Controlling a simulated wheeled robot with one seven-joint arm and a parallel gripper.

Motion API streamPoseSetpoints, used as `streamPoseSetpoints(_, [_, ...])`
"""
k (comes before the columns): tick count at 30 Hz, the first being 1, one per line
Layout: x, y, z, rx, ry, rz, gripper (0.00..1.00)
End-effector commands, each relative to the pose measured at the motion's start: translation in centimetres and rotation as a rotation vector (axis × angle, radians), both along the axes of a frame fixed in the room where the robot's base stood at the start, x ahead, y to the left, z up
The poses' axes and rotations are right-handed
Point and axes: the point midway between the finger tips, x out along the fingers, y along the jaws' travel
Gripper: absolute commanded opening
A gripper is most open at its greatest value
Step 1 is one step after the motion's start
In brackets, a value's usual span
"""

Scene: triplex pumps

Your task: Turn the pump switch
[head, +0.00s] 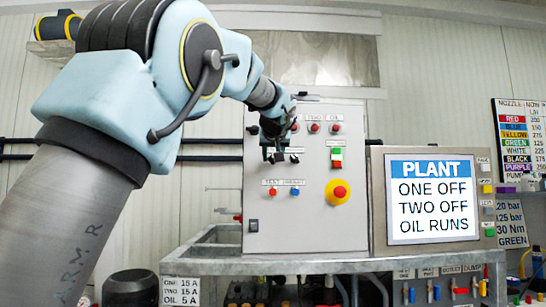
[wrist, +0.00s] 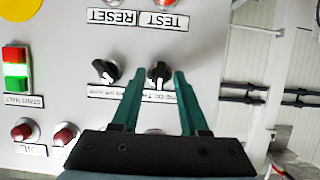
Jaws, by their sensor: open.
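The grey control panel (head: 300,220) carries two black rotary switches side by side. In the wrist view, one black switch (wrist: 158,73) appears between my fingertips, and the other black switch (wrist: 107,71) is just left of the fingers. Labels beside them are partly covered and too small to read surely, so I cannot tell which is named the pump switch. My gripper (wrist: 157,82) has its two green fingers apart, holding nothing. In the head view my gripper (head: 272,149) is at the panel's upper left and hides part of it. I cannot tell whether the fingers touch the switch.
A red emergency button (head: 340,192) on yellow, a green-and-red start/halt button (head: 336,157), and red (head: 272,191) and blue (head: 295,191) buttons are nearby. Red lamps (head: 314,127) sit above. A plant sign (head: 432,198) stands right. Pipes run along the wall left.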

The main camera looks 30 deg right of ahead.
Motion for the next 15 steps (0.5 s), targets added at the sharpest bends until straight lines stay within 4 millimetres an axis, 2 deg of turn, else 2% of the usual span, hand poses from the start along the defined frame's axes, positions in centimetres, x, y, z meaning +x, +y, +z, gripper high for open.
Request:
streamPoseSetpoints(8, [-0.7, 0.3, 0.3, -0.003, -0.002, -0.001, 0.44])
streamPoseSetpoints(15, [-4.3, 1.9, 1.6, -0.004, -0.002, -0.004, 0.44])
